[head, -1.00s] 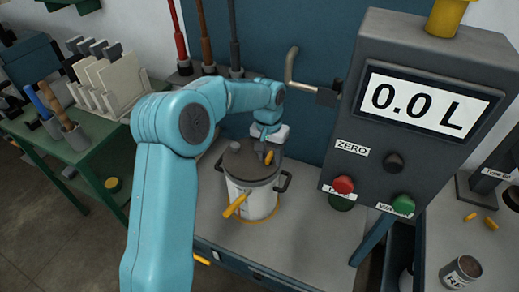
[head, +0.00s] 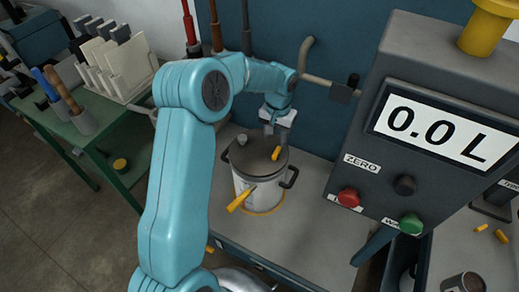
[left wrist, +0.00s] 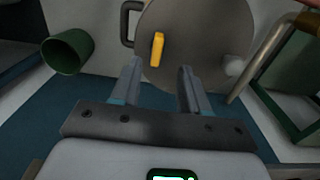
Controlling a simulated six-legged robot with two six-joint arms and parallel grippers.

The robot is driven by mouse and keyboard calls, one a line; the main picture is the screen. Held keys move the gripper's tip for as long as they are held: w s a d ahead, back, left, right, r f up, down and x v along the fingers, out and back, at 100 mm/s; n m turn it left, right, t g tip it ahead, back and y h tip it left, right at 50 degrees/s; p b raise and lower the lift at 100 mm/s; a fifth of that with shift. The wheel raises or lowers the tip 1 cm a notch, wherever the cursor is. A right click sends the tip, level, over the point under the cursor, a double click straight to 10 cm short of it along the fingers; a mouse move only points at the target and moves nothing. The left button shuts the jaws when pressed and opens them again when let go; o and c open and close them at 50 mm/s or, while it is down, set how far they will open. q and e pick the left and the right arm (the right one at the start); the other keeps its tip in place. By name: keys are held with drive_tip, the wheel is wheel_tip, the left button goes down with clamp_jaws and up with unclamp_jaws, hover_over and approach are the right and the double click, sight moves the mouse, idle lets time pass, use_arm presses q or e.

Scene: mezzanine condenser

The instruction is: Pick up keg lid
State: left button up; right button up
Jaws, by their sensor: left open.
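The keg lid (head: 248,158) is a dark grey disc lying on top of the white keg (head: 262,196). A small yellow handle (head: 276,153) stands on the lid. My left gripper (head: 271,131) is above the lid's far side, apart from the handle. In the left wrist view, the lid (left wrist: 210,40) fills the upper middle. Its yellow handle (left wrist: 157,49) shows just beyond and between the open, empty fingertips (left wrist: 160,72). My right gripper is not in view.
A grey console (head: 420,130) reading 0.0 L stands close on the right. A bent pipe (head: 307,60) is behind the keg. A yellow tap (head: 240,200) sticks out from the keg's front. A green table (head: 125,140) with boards and tools is at left.

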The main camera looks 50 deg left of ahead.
sight(276, 151)
use_arm(q)
drive_tip(key=shift+s+f, duration=0.1)
drive_tip(key=shift+f, duration=0.75)
drive_tip(key=f, duration=0.1)
drive_tip(key=f+p, duration=0.1)
drive_tip(key=f, duration=0.1)
drive_tip(key=f+p, duration=0.1)
drive_tip(key=shift+d+f, duration=0.25)
drive_tip(key=shift+w+f, duration=0.2)
drive_tip(key=shift+f, duration=0.3)
drive_tip(key=shift+r, duration=0.1)
clamp_jaws()
